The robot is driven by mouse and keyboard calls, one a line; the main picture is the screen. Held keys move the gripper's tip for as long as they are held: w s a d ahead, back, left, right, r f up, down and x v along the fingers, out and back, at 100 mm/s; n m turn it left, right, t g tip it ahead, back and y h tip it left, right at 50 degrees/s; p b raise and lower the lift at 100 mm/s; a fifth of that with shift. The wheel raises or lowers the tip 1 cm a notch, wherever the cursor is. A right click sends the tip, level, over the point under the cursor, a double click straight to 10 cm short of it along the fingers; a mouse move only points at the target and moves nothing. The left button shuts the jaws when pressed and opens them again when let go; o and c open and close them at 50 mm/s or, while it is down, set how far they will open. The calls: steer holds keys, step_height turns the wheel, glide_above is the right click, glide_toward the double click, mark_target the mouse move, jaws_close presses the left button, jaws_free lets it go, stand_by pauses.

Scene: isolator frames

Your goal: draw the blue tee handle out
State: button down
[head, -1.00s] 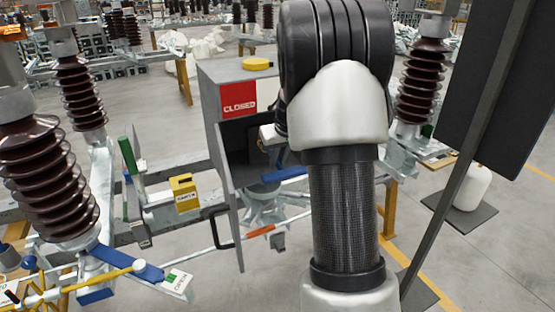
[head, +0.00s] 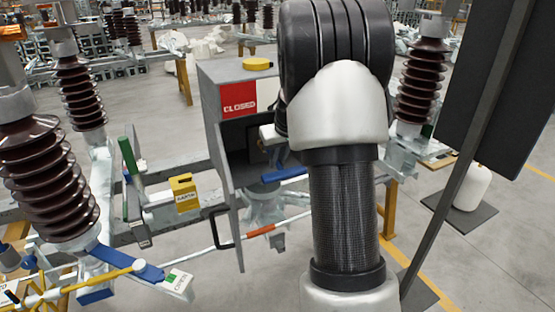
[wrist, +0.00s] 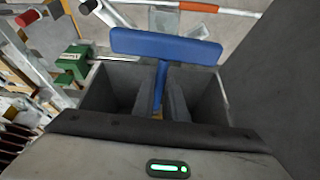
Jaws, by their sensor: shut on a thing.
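The blue tee handle (wrist: 166,46) shows its wide crossbar at the top of the wrist view, with a blue stem running down from it. My gripper (wrist: 160,97) is shut on that stem, one dark finger on each side, just below the crossbar. In the head view the blue tee handle (head: 284,174) shows at the open front of the grey cabinet (head: 215,140), partly covered by my arm. The inner end of the stem is hidden.
The cabinet carries a red CLOSED sign (head: 239,96) and a yellow cap (head: 256,63). A yellow lock block (head: 184,193) and a green handle (head: 127,156) stand to its left. A rod with an orange band (head: 261,230) passes below. A dark panel (head: 500,90) stands at the right.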

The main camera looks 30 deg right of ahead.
mark_target(288, 174)
stand_by(0.4)
steer(key=shift+s+b, duration=1.9)
steer(key=shift+s, duration=1.6)
steer(key=shift+r, duration=0.1)
